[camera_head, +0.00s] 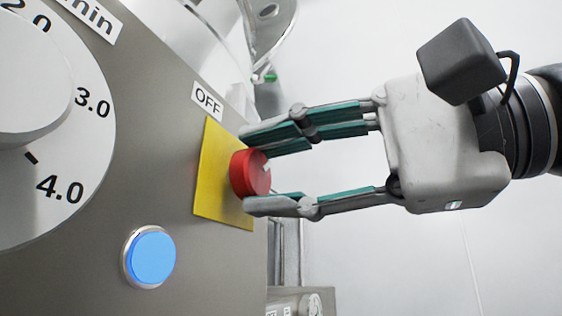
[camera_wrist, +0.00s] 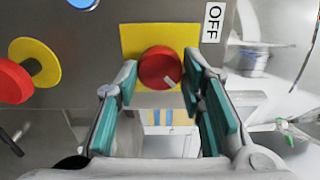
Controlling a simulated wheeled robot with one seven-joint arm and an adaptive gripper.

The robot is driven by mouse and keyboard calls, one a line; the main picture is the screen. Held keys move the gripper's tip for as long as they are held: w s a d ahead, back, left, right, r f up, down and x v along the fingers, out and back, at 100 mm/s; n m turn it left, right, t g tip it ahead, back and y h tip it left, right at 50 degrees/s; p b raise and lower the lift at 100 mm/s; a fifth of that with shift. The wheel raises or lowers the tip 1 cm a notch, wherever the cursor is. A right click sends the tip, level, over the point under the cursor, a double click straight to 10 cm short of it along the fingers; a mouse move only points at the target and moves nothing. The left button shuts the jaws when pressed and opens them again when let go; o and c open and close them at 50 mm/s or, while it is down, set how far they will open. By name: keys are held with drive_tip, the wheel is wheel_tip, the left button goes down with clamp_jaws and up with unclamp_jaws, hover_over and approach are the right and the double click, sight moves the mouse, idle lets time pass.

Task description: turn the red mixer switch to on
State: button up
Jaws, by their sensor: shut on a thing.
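The red mixer switch (camera_head: 249,174) is a round knob on a yellow plate (camera_head: 216,167) on the grey panel. An "OFF" label (camera_head: 207,99) sits above the plate. My gripper (camera_head: 262,172) reaches in from the right and is shut on the red knob, one finger above it and one below. In the wrist view the red knob (camera_wrist: 160,68) lies between the two fingertips, and a pale mark on its face points to the lower right. The "OFF" label (camera_wrist: 212,24) is right of the plate there. No "ON" label is visible.
A blue button (camera_head: 150,257) is below left of the switch, and a large numbered dial (camera_head: 40,120) is at far left. The wrist view shows another red knob (camera_wrist: 13,81) on a yellow disc (camera_wrist: 36,62) at left. Metal equipment stands behind the panel.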

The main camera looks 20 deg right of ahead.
idle(0.3)
drive_tip(key=o, duration=1.1)
drive_tip(key=shift+o, duration=0.2)
drive_tip(key=shift+d, duration=0.1)
drive_tip(key=v, duration=1.2)
